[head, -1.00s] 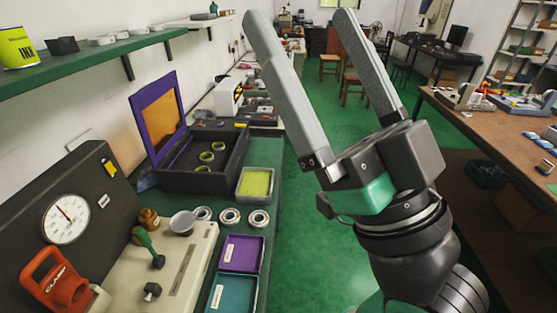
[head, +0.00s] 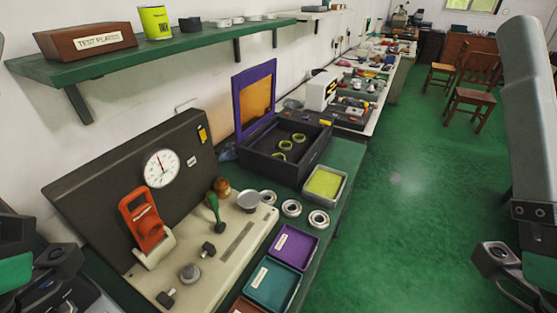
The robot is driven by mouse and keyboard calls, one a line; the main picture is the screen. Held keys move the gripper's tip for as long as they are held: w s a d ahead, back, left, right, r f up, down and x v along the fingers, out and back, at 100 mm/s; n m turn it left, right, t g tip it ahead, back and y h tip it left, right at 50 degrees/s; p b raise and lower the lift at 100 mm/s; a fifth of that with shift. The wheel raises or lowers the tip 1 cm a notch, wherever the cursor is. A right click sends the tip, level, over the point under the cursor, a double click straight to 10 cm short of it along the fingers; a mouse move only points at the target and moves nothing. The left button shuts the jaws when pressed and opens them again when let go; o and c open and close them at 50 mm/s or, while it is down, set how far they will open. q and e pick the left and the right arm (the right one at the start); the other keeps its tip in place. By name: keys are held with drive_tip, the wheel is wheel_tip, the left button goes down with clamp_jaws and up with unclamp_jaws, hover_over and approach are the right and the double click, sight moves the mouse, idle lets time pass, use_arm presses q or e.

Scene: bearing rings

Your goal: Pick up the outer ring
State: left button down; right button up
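Three metal bearing rings sit in a row on the green bench beside the gauge stand: a left one (head: 268,197), a middle one (head: 291,208) and a right one (head: 318,219). Three yellow-green rings (head: 286,145) lie in the open black case. I cannot tell which is the outer ring.
A gauge stand (head: 120,195) with an orange clamp (head: 146,222) stands at left. Purple (head: 293,247) and teal (head: 271,284) trays lie in front of the rings. A yellow-lined tray (head: 324,184) is behind them. A shelf (head: 110,62) overhangs.

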use_arm(q)
unclamp_jaws()
idle(0.5)
